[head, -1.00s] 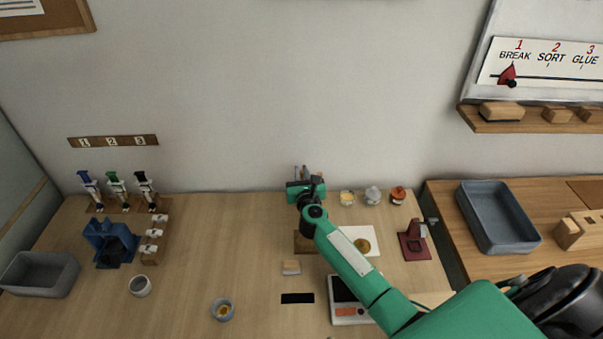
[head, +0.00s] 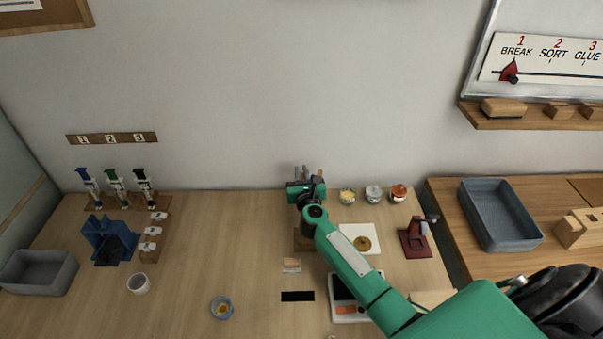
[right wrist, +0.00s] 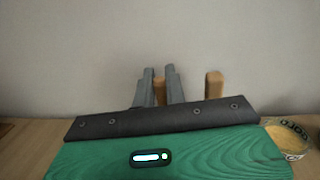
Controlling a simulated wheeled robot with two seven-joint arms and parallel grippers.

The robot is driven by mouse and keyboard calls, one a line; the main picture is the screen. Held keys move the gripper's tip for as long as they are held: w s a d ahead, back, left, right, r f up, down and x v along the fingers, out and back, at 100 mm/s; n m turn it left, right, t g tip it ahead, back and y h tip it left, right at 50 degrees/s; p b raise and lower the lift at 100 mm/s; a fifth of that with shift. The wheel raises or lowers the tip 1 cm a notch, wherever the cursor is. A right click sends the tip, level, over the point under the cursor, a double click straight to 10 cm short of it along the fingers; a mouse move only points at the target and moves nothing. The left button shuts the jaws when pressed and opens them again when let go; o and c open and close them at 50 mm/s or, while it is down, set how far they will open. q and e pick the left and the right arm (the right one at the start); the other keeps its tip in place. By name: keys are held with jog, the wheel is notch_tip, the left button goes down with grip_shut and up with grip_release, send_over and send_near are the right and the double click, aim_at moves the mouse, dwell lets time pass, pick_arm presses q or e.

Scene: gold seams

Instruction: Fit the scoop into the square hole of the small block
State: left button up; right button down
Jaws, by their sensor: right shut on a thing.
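My right gripper (head: 303,172) is at the back of the table, near the wall, and its arm covers much of what is below it. In the right wrist view its two grey fingers (right wrist: 160,88) are shut on an upright wooden handle (right wrist: 159,93), which I take to be the scoop's. The scoop's lower end is hidden behind the gripper. A small pale wooden block (head: 291,266) lies on the table in front of a brown wooden block (head: 302,242), which the arm partly hides. I cannot make out a square hole in either. My left gripper is not in view.
A second wooden handle (right wrist: 214,84) stands just right of the fingers. Small jars (head: 373,194), a white sheet (head: 374,232) with a gold disc, a red stand (head: 414,242) and a scale (head: 345,312) are to the right. A small bowl (head: 222,307) stands on open table at left.

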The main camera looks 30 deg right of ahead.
jog(key=shift+f+b, duration=0.35)
jog(key=shift+f, duration=0.2)
dwell(0.4)
dwell(0.4)
jog(key=c, duration=1.4)
grip_release()
jog(key=shift+o, duration=0.2)
jog(key=shift+s, duration=0.1)
jog(key=shift+p+v, duration=0.6)
jog(key=shift+v, duration=1.85)
jog(key=shift+a, duration=0.1)
